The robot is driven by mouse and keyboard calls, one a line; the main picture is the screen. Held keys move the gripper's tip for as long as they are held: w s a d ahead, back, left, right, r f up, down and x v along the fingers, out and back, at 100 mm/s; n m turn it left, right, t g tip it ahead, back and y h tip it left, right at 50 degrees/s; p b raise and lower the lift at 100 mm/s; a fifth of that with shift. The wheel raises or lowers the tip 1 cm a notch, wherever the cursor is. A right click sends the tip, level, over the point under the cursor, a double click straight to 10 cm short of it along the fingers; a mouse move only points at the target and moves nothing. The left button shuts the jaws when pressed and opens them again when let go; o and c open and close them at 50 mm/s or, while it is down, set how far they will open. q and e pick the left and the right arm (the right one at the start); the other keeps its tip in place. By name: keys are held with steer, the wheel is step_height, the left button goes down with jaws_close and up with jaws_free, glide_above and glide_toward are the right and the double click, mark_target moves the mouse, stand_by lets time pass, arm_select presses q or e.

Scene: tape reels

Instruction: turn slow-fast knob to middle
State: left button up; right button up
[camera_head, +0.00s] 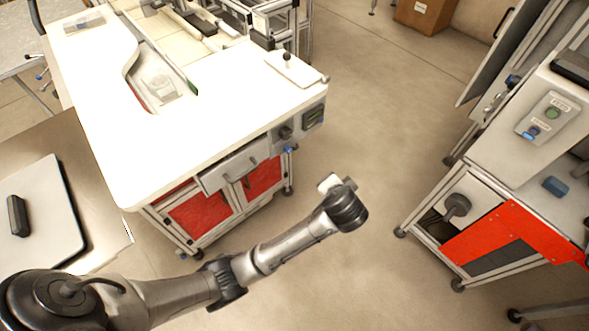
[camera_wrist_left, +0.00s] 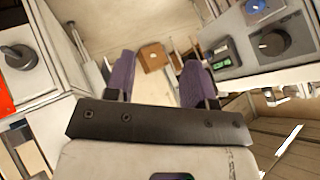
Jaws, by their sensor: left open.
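A black knob (camera_head: 285,132) sits on the side panel of the white worktable, beside a small dark display (camera_head: 313,117). In the left wrist view a large round black knob (camera_wrist_left: 270,43) shows at the right, with a green-lit display (camera_wrist_left: 218,55) to its left. Its scale is too small to read, and I cannot tell its pointer's direction. My left gripper (camera_wrist_left: 158,62) is open, its two purple fingers apart with nothing between them. In the head view my left arm reaches to the right of the worktable's panel, apart from the knob. My right gripper is out of view.
The white worktable (camera_head: 215,115) has a drawer handle (camera_head: 240,168) and red panels below. A cabinet (camera_head: 525,130) with a green and a blue button stands at the right. A cardboard box (camera_head: 426,15) is far back. Open floor lies between worktable and cabinet.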

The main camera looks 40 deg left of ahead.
arm_select(q)
steer(key=w+a+f+n+g+y+b, duration=0.1)
steer(key=w+a+f+y+b, duration=0.15)
steer(key=f+y, duration=0.2)
steer(key=n+g+y+b, duration=0.25)
steer(key=n+y, duration=0.25)
steer(key=y, duration=0.3)
glide_toward(290, 152)
steer(key=a, duration=0.4)
steer(key=w+a, duration=0.1)
steer(key=a, duration=0.3)
steer(key=shift+w+r, duration=0.2)
steer(key=shift+w, duration=0.05)
steer(key=shift+w+a, duration=0.1)
steer(key=shift+a, duration=0.35)
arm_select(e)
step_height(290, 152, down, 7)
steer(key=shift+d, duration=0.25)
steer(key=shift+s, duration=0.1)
